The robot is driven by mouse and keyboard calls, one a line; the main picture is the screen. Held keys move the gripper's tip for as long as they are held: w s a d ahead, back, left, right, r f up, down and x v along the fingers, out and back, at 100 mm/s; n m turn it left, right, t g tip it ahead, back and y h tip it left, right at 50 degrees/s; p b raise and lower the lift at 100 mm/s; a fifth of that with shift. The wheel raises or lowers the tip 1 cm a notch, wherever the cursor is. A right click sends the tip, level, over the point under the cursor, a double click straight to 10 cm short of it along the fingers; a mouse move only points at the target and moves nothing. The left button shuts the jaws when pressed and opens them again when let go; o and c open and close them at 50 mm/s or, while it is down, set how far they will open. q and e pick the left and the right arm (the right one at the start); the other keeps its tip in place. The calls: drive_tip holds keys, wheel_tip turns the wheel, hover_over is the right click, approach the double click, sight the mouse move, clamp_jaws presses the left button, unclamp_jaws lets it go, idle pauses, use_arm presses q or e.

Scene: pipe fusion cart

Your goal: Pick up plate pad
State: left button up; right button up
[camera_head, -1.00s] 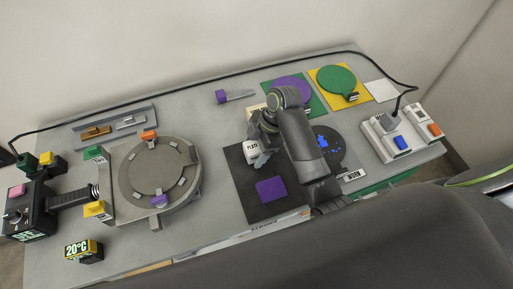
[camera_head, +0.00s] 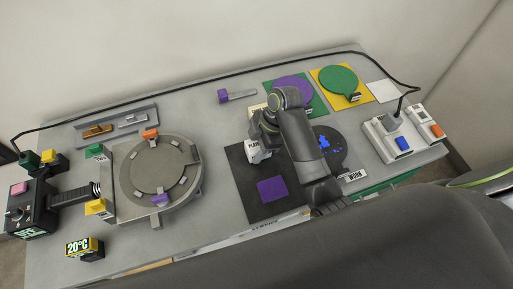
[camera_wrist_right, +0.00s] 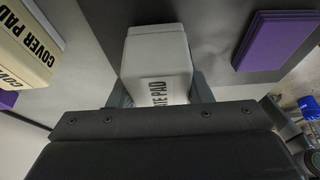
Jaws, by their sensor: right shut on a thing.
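The plate pad (camera_wrist_right: 157,62) is a pale grey-white block with black lettering, partly reading "TE PAD" in the right wrist view. It sits between the fingers of my right gripper (camera_wrist_right: 155,92), which is shut on it. In the head view the plate pad (camera_head: 255,151) shows just below my right gripper (camera_head: 262,138), over the upper part of a black mat (camera_head: 241,180). I cannot tell whether it touches the mat. The right arm hides part of the mat. My left gripper is not in view.
A purple block (camera_head: 271,189) lies on the black mat. The cream cover pad (camera_wrist_right: 28,45) is close on the left in the wrist view. A round clamp fixture (camera_head: 160,172) stands to the left. Purple and green discs lie behind; a switch box (camera_head: 392,138) stands right.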

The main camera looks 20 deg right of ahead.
sight(251, 146)
wheel_tip(251, 146, up, 6)
drive_tip(key=shift+f, duration=0.25)
wheel_tip(251, 146, up, 3)
drive_tip(key=p, duration=0.3)
drive_tip(key=shift+p, duration=0.35)
drive_tip(key=shift+r+p, duration=0.5)
drive_tip(key=shift+p, duration=0.05)
